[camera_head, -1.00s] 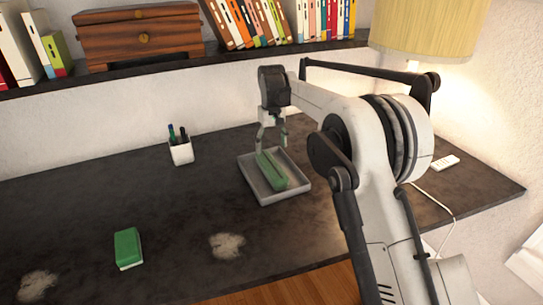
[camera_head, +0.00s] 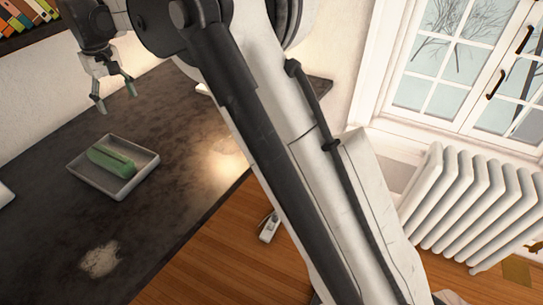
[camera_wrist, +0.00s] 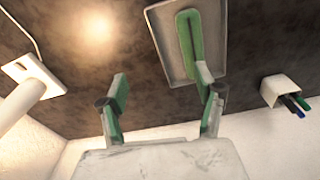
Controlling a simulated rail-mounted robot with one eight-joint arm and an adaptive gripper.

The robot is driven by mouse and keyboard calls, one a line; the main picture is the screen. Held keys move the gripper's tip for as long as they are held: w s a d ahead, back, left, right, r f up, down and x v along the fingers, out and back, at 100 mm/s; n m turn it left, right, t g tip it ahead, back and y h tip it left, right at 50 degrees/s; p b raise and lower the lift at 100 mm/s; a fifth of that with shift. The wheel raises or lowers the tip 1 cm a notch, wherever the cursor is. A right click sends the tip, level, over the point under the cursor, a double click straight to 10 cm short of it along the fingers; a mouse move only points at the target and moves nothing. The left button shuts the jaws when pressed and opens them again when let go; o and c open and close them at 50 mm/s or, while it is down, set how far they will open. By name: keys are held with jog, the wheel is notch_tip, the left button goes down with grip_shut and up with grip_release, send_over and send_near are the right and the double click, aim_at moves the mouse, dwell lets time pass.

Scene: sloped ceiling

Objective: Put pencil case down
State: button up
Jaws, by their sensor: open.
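The green pencil case (camera_head: 111,160) lies in a shallow grey tray (camera_head: 147,170) on the dark desk. In the wrist view the pencil case (camera_wrist: 190,38) also lies lengthwise in the tray (camera_wrist: 164,42). My gripper (camera_head: 117,97) is open and empty, raised above and behind the tray, apart from the pencil case. In the wrist view my gripper (camera_wrist: 167,88) shows its fingers spread with a wide gap, and the right finger overlaps the near end of the case in the picture.
A white pen cup (camera_wrist: 280,91) stands beside the tray. A white object with a cable (camera_wrist: 33,78) lies on the other side. A worn pale patch (camera_head: 101,260) marks the desk. A radiator (camera_head: 478,205) and window (camera_head: 455,60) are at the right.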

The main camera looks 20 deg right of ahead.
jog(key=s+d+r+m+t, duration=0.1)
jog(key=s+d+r+m, duration=0.1)
jog(key=s+d+r, duration=0.55)
jog(key=s+d+r+m+t, duration=0.1)
jog(key=s+d+r+t, duration=0.1)
jog(key=s+d, duration=0.95)
jog(key=s+d+f+m+t, duration=0.1)
jog(key=s+d+f+m, duration=0.1)
jog(key=s+d+f, duration=0.3)
jog(key=s+d+f+m+t, duration=0.2)
jog(key=s+d+f, duration=0.3)
jog(key=s+d, duration=0.7)
jog(key=shift+s+h, duration=0.3)
jog(key=shift+s, duration=0.75)
